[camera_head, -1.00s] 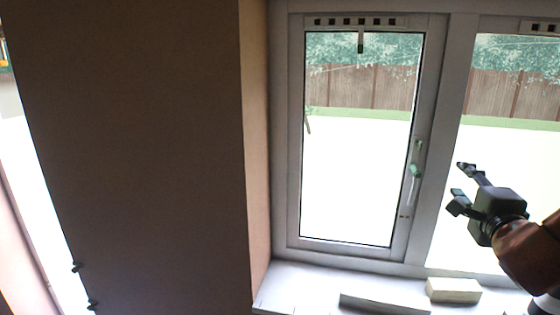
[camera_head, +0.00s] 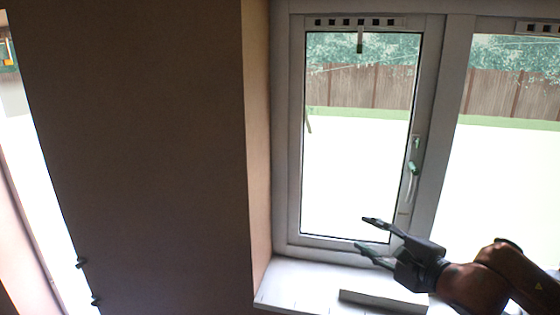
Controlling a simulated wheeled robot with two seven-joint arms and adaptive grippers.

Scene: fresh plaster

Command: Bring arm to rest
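My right gripper (camera_head: 368,233) shows in the head view at the lower right, in front of the lower part of the window. Its arm comes in from the right edge. Its two dark fingers point left and stand apart, with nothing between them. It appears above the windowsill (camera_head: 295,281); how far it is from the glass I cannot tell. My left gripper is out of view.
The window (camera_head: 360,150) is shut, with a handle (camera_head: 413,165) on the right side of its frame. A long flat block (camera_head: 383,301) lies on the sill. A brown wall (camera_head: 140,150) fills the left. The sill's left part is clear.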

